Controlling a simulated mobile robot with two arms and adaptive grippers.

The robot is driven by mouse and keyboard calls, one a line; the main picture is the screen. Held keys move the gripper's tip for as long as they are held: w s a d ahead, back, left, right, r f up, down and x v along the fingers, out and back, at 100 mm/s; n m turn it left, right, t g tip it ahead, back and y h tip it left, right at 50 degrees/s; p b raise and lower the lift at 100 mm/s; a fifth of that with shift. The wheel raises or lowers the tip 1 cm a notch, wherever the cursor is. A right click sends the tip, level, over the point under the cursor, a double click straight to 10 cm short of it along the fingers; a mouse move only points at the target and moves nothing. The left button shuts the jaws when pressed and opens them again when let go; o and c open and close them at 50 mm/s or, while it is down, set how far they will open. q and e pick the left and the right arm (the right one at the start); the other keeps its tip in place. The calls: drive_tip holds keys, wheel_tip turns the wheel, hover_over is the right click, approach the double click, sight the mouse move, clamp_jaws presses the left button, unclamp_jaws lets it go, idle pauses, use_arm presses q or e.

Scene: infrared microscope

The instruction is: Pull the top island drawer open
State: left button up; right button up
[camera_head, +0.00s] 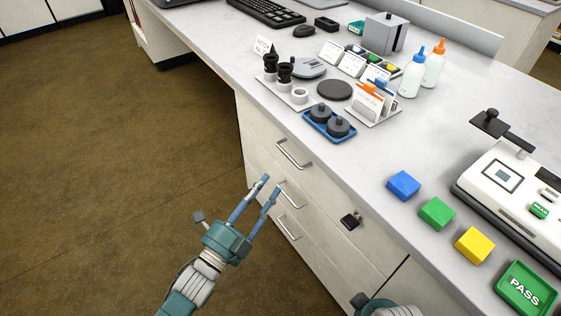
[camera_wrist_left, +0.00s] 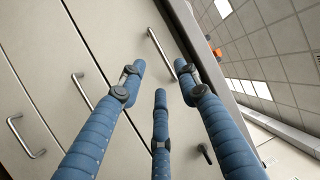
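The island's white drawer front carries three metal bar handles in a column. The top drawer handle (camera_head: 294,154) sits just below the counter edge, and its drawer looks closed. It also shows in the left wrist view (camera_wrist_left: 161,52), beyond and between the fingertips. The middle handle (camera_head: 291,195) and bottom handle (camera_head: 288,228) are below it. My left gripper (camera_head: 271,186) is open and empty, its blue fingers spread in front of the drawers. In the head view its tips overlap the middle handle's area; contact is not visible. My right gripper is mostly cut off at the bottom edge, fingers unseen.
The countertop (camera_head: 370,165) overhangs the drawers. It bears a blue tray (camera_head: 318,128), blue (camera_head: 403,186), green (camera_head: 437,213) and yellow (camera_head: 474,245) blocks and a white instrument (camera_head: 515,185). A dark latch (camera_head: 350,220) sits on the cabinet front. The floor at left is clear.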

use_arm(q)
drive_tip(key=x, duration=1)
drive_tip(key=shift+b, duration=0.45)
use_arm(e)
drive_tip(key=v, duration=0.4)
drive_tip(key=shift+w, duration=0.35)
use_arm(q)
drive_tip(key=shift+f, duration=0.1)
clamp_jaws()
